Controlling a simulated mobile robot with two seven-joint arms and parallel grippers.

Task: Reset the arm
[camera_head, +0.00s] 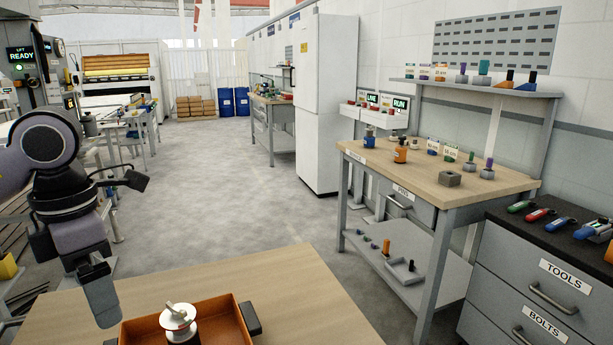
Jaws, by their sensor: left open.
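My left arm comes in from the left, bent downward. My left gripper (101,292) points down over the left part of the near wooden table (285,285), just left of the orange tray. It is open and I see nothing held in it. The fingers overlap in this view, so the gap between them is hard to see. My right arm and gripper are not in view.
The orange tray (235,312) with dark handles holds a white-topped part (179,318). A wooden workbench (430,168) with small parts stands right, beside a grey drawer cabinet (535,290). A white cabinet (327,105) stands behind. The middle floor (235,190) is clear.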

